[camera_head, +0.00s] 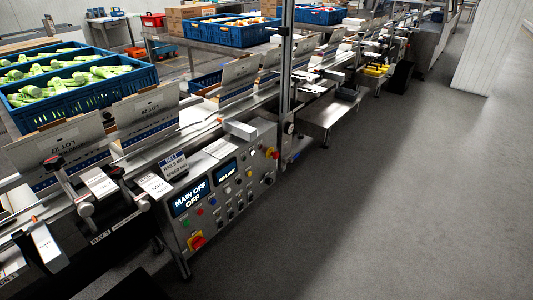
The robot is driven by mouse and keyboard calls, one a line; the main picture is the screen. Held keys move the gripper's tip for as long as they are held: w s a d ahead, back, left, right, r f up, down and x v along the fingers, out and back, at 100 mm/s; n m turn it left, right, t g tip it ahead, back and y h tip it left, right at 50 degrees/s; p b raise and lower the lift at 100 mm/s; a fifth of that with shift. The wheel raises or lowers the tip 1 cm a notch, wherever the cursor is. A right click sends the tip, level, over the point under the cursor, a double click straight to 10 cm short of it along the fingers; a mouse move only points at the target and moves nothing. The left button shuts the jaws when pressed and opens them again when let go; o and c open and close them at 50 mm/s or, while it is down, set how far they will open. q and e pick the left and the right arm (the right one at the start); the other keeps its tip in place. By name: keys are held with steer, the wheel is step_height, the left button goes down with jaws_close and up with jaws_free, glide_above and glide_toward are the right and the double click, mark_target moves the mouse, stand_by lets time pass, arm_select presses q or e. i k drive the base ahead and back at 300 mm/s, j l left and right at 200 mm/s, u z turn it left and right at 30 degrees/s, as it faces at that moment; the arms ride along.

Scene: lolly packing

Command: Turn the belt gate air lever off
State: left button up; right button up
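I cannot pick out the belt gate air lever for certain; the labels are too small to read. Neither of my grippers shows in the head view.
Blue crates (62,102) of green packs stand behind the line. Open white cartons (146,106) sit along the conveyor. A vertical steel post (286,70) rises beyond the panel. The grey floor (400,200) to the right is clear.

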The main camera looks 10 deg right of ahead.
mark_target(298, 155)
steer(key=i+l+u, duration=0.15)
steer(key=l, duration=0.15)
steer(key=l+u, duration=0.2)
steer(key=i+l+u, duration=0.15)
steer(key=l, duration=0.25)
steer(key=i+l+u, duration=0.1)
steer(key=l, duration=0.35)
steer(key=l+u, duration=0.1)
steer(key=l, duration=0.4)
steer(key=i+l, duration=0.1)
steer(key=l, duration=0.6)
steer(key=i+l, duration=0.15)
steer(key=l, duration=0.55)
steer(key=i+l+u, duration=0.1)
steer(key=l, duration=0.6)
steer(key=i+l, duration=0.1)
steer(key=l, duration=0.65)
steer(key=i+l+u, duration=0.1)
steer(key=l, duration=0.6)
